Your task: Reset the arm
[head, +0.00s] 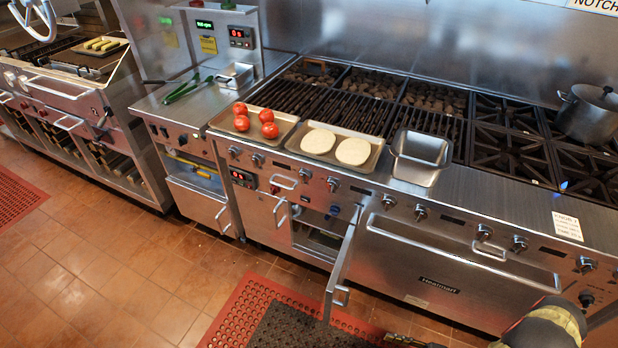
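My arm shows only at the lower right corner of the head view, in front of the range. A small dark part that looks like my gripper (412,342) pokes in at the bottom edge, low over the floor. Most of it is cut off by the frame. I cannot tell whether its fingers are open or shut, and I see nothing held in it.
A cabinet door (341,268) stands open towards the floor mat (245,312). On the range front ledge are a tomato tray (283,131), a tray with two pale rounds (374,160) and an empty pan (420,157).

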